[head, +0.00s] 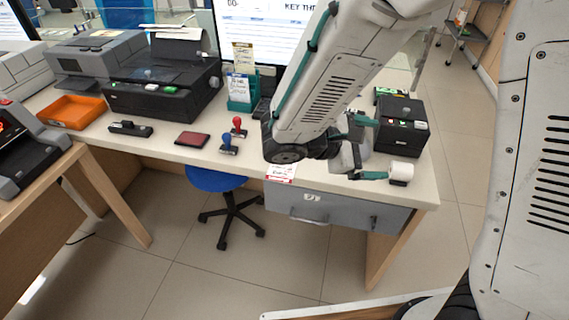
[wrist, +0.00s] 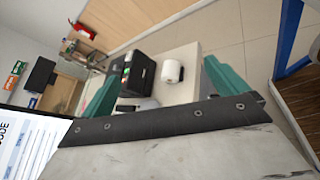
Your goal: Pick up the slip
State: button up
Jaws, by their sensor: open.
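A white slip (head: 281,173) with red and dark print lies at the front edge of the counter in the head view. It seems to reach past the edge, and my arm is just above its far side. I cannot make it out in the wrist view. My gripper (head: 366,147) has teal fingers, spread apart with nothing held between them. It is to the right of the slip, over the right end of the counter. In the wrist view my gripper (wrist: 160,92) faces a black box-shaped device and a white paper roll.
The black device (head: 402,125) and paper roll (head: 401,172) stand on the counter near my fingers. Two stamps (head: 228,145), a dark red pad (head: 192,139), a teal leaflet holder (head: 240,100) and a printer (head: 165,85) are to the left. A blue stool (head: 215,180) stands below.

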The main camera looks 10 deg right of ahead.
jog(key=w+a+f+n+t, duration=0.5)
jog(key=a+f+n+t, duration=0.3)
jog(key=a+f, duration=0.15)
jog(key=n+t+y, duration=0.7)
jog(key=n+y, duration=0.1)
jog(key=n, duration=0.2)
send_near(284, 164)
jog(key=x, duration=0.2)
jog(key=shift+w, duration=0.3)
jog(key=c, duration=1)
